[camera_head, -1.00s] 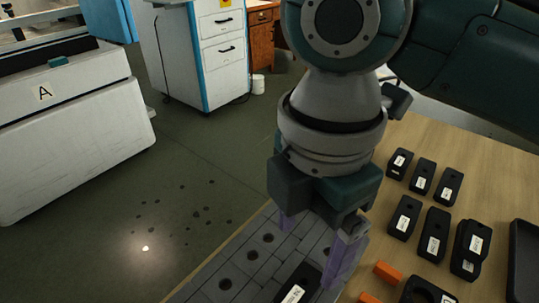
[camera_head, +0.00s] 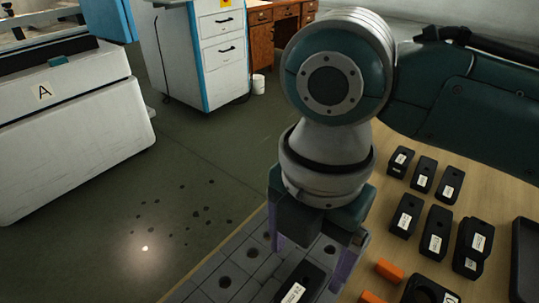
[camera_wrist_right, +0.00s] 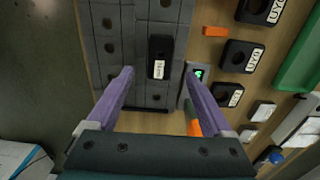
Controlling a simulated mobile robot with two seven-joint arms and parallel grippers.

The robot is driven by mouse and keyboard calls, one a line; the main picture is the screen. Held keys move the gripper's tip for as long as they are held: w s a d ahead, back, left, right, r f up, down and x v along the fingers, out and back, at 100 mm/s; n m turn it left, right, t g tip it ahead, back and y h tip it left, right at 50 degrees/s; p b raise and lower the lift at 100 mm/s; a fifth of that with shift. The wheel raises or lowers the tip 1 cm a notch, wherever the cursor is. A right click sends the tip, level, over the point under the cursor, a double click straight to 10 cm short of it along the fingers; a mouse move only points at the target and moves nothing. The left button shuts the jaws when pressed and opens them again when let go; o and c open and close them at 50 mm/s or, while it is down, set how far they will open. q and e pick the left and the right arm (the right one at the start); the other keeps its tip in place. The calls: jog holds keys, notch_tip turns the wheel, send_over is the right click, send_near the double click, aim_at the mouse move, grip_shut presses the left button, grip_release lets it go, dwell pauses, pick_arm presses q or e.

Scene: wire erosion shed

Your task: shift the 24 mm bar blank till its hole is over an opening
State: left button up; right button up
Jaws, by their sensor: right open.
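The bar blank (camera_head: 313,278) is a black block with a white label, lying on the grey plate (camera_head: 210,287) with its rows of round openings. It also shows in the right wrist view (camera_wrist_right: 161,47), label end toward me. Its own hole is too dark to make out, and what lies under it is hidden. My right gripper (camera_head: 311,262) is open, with one purple finger on either side of the blank in the picture. In the right wrist view, gaps show between the blank and both fingers (camera_wrist_right: 159,72). My left gripper is not in view.
Several labelled black blocks (camera_head: 435,232) stand on the wooden table (camera_head: 507,185) to the right. Orange pieces (camera_head: 389,271) lie near the plate's right side. A small device with a green display (camera_wrist_right: 199,74) is by the right finger. A black tray (camera_head: 524,262) is far right.

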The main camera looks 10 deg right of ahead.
aim_at(301, 286)
notch_tip(301, 286, down, 7)
jog(key=shift+r+b, duration=0.2)
jog(key=shift+b, duration=0.6)
jog(key=shift+c, duration=0.2)
grip_shut()
dwell(0.7)
